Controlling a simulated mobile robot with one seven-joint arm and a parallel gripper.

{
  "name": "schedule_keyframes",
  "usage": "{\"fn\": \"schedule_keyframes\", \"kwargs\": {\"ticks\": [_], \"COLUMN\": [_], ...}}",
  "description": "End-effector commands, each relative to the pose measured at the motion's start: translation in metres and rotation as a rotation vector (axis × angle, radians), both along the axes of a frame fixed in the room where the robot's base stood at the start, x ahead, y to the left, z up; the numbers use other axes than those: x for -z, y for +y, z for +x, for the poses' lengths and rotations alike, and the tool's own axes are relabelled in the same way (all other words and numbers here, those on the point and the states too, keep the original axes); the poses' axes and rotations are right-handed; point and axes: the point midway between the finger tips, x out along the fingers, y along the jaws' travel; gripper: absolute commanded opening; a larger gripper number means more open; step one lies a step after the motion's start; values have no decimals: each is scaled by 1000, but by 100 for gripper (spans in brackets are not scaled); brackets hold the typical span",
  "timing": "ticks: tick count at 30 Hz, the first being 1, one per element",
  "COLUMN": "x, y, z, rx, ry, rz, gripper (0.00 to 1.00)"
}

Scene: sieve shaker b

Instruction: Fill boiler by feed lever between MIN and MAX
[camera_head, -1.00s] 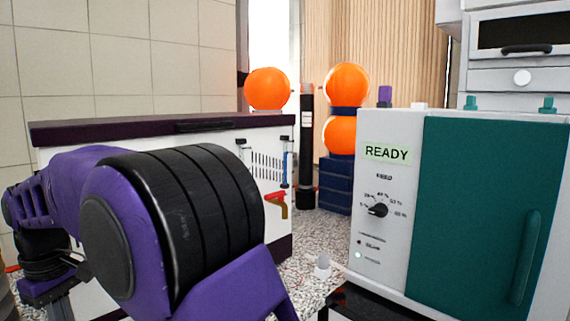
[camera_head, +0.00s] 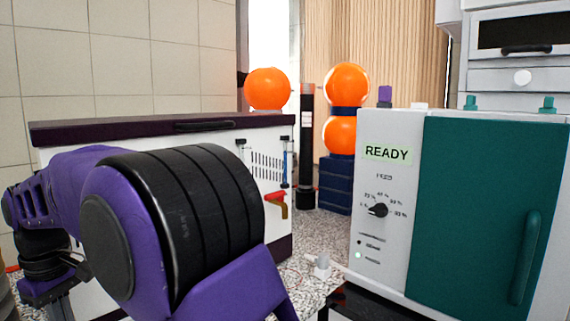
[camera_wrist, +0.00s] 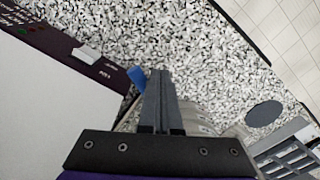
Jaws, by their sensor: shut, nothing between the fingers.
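The white box with a dark purple lid (camera_head: 110,132), probably the boiler, stands at the left in the head view. On its front are a sight tube with blue in it (camera_head: 286,160) and a brass tap with a red handle (camera_head: 275,197). MIN and MAX marks are too small to read. In the wrist view a dark panel (camera_wrist: 45,45) carries a white switch or lever (camera_wrist: 87,54) with small unreadable print beside it. My gripper (camera_wrist: 160,74) is shut and empty, its fingertips beside a blue piece (camera_wrist: 137,77). The head view does not show my gripper.
A grey unit with a teal door (camera_head: 480,210), a READY display and a black dial (camera_head: 378,210) stands at the right. Orange balls (camera_head: 267,88) and a dark blue stack (camera_head: 336,187) are behind. A small white object (camera_head: 322,265) is on the speckled surface (camera_head: 318,232).

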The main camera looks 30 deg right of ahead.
Motion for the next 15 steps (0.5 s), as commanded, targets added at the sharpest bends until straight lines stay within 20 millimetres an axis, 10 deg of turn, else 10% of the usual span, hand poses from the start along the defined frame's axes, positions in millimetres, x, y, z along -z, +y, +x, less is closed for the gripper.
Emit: {"fn": "schedule_keyframes", "kwargs": {"ticks": [15], "x": [-2], "y": [-2], "z": [10], "rx": [0], "ry": [0], "rz": [0], "gripper": [0]}}
